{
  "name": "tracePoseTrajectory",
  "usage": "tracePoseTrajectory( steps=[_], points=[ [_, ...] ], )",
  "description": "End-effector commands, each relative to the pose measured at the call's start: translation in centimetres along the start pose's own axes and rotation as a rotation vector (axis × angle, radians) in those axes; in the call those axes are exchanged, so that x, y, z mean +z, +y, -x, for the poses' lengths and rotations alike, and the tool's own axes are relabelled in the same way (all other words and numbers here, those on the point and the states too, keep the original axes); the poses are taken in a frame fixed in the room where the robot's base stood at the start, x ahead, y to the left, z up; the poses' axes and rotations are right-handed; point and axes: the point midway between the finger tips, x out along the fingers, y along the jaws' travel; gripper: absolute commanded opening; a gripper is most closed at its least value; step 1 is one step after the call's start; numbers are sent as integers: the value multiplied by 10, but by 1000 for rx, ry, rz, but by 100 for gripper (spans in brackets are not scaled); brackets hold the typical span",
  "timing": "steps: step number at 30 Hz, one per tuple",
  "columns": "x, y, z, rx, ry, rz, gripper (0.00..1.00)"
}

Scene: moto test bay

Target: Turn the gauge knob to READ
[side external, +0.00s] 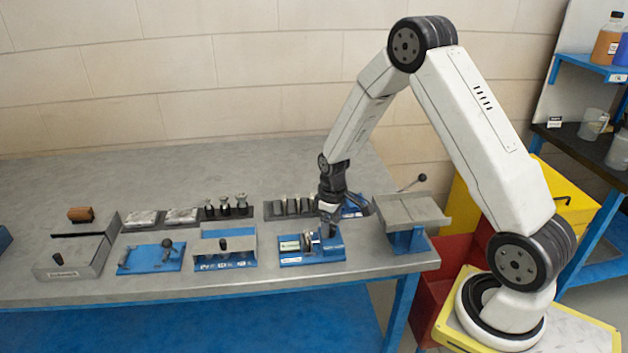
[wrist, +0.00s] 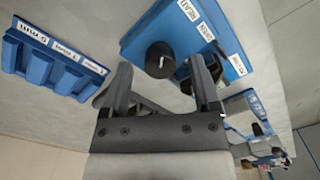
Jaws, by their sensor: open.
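The knob (wrist: 160,60) is a round black cylinder on a blue panel (wrist: 140,38) in the wrist view. White labels run along the panel edge; one reads READ (wrist: 188,10). A small light mark shows on the knob's top, but I cannot tell which label it points to. My gripper (wrist: 161,68) is open, with one finger on either side of the knob in the picture; I cannot tell whether either touches it. In the side external view my gripper (side external: 328,228) points down over a blue fixture (side external: 298,259) near the bench front; the knob is not clear there.
A blue labelled rack (wrist: 50,58) lies left in the wrist view. In the side external view a raised grey plate (side external: 412,208) stands close right of my gripper. A blue fixture with a grey panel (side external: 225,248) stands to the left. Bare bench (side external: 60,190) lies at the back left.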

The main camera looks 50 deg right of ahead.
Motion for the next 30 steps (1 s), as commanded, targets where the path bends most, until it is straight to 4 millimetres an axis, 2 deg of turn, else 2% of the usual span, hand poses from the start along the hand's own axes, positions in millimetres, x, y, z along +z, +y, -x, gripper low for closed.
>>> tracePoseTrajectory(
  steps=[18,30],
  points=[
    [0,0,64,1,2,0,79],
    [0,0,72,0,-1,0,79]
  ],
)
